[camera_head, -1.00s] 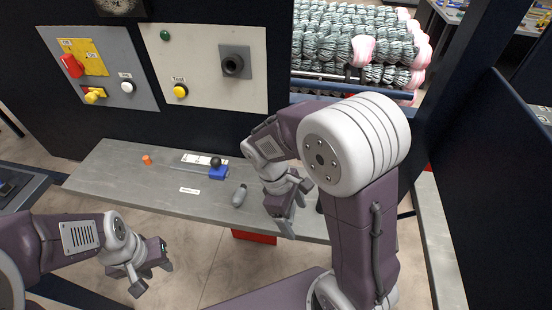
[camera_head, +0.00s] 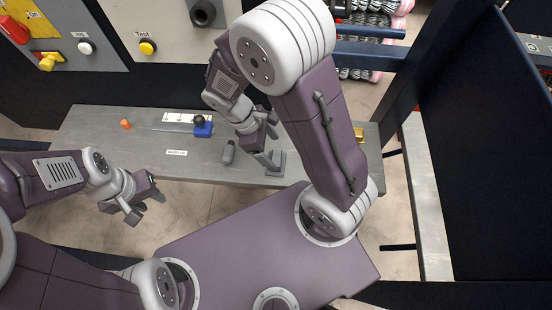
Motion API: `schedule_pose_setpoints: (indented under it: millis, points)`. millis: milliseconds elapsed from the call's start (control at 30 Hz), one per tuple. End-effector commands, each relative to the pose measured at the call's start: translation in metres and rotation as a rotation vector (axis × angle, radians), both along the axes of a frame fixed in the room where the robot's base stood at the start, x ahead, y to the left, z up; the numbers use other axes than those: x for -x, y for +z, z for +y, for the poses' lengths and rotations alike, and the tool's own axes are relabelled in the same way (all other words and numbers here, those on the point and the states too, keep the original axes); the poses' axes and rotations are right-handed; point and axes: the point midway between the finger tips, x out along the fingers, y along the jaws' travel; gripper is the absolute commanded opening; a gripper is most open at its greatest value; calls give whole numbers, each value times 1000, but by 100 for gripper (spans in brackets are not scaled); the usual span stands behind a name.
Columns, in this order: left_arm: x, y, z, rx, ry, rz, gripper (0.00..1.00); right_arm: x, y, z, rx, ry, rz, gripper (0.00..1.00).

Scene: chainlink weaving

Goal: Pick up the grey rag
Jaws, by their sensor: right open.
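No cloth that I can clearly tell as the grey rag shows. A small grey, bottle-shaped object (camera_head: 228,153) lies on the grey bench (camera_head: 100,150), and I cannot tell if it is the rag. My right gripper (camera_head: 272,160) is open, pointing down at the bench just right of that object and apart from it. My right arm hides part of the bench behind it. My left gripper (camera_head: 147,206) is open and empty, in front of the bench's front edge at the left.
An orange piece (camera_head: 126,124), a blue block with a black knob (camera_head: 203,127) and a white label (camera_head: 176,153) are on the bench. A yellow item (camera_head: 359,134) is at its right end. A control panel with a yellow button (camera_head: 147,47) stands behind. A dark wall (camera_head: 490,150) is at right.

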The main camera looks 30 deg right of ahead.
Motion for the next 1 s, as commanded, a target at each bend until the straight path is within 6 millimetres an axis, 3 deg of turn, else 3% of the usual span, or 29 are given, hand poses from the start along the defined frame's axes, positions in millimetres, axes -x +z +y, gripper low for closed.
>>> schedule_pose_setpoints:
  millis: [300,567,667,800,833,1000]
  points:
    - [0,-1,0,0,0,0,36,10,-44,-10,2,-1,3,80]
    - [0,-1,0,0,0,0,36,10,-49,-12,-1,-1,-1,80]
    - [0,-1,0,0,0,0,36,10,-49,-12,-1,-1,-1,58]
    - [0,-1,0,0,0,0,36,10,-49,-12,-1,-1,-1,19]
    - [0,-1,0,0,0,0,36,10,-49,-12,-1,-1,-1,14]
    - [0,-1,0,0,0,0,36,10,-49,-12,-1,-1,-1,14]
